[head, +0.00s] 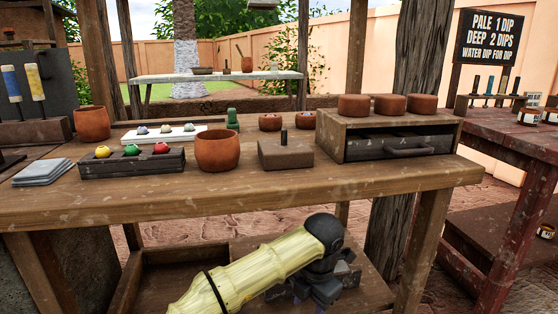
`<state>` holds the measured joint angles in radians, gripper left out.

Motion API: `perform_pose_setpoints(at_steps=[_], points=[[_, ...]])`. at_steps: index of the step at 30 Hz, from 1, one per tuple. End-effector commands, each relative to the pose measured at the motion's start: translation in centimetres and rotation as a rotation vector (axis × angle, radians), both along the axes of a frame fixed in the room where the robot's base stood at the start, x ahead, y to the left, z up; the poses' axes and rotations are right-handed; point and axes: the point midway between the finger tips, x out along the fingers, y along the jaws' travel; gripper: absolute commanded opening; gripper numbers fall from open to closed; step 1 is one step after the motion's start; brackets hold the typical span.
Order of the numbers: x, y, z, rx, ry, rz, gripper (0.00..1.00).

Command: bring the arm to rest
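My arm, with a pale yellow link and a dark wrist, reaches in from the bottom of the head view. It is low, in front of the wooden workbench (260,183) and below its top. My gripper (318,293) is the dark end below the wrist, partly cut off by the bottom edge. I cannot tell whether its fingers are open or shut. I see nothing clearly held in it.
A low wooden bin (172,277) lies beneath. A reddish table (510,140) stands right.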

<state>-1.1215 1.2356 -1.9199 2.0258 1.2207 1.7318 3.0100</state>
Motion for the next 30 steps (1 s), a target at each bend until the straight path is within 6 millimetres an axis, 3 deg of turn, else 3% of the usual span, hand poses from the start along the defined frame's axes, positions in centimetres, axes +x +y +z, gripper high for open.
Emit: perform_pose_setpoints(at_steps=[10,20,26,30], points=[[-0.6,-2.3,-0.4,0.009,0.045,0.068,0.45],[-2.6,-6.2,-1.2,0.048,0.136,0.252,0.45],[-5.4,-9.0,-1.5,0.119,0.210,0.515,0.45],[-8.0,-10.6,-1.4,0.198,0.236,0.793,0.45]])
